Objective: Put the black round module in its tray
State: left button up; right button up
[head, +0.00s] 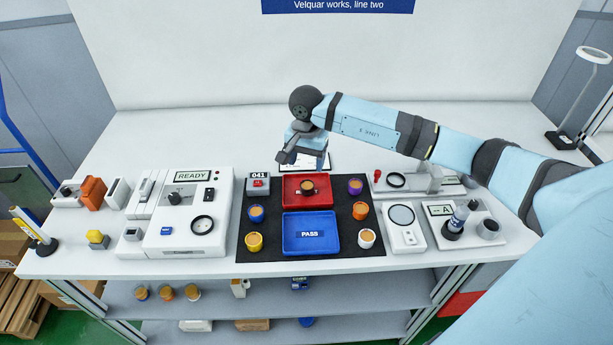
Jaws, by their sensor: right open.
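The black round module (308,190), dark with a copper-coloured top, stands in the red tray (290,202) at the back middle of the black mat. The blue tray (290,245), labelled PASS, lies in front of the red one and is empty. My right gripper (305,163) is open, above and behind the module, pointing down near the red tray's back edge. It looks apart from the module and holds nothing that I can see. Its fingertips are partly hidden by its own body. My left gripper is not in view.
Round modules in blue (256,215), yellow (254,244), purple (355,188), orange (361,212) and white (367,240) flank the trays on the mat (280,258). A READY tester (190,240) stands left; instruments (404,238) stand right. The back of the table is clear.

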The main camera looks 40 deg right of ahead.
jog(key=shift+r, duration=1.6)
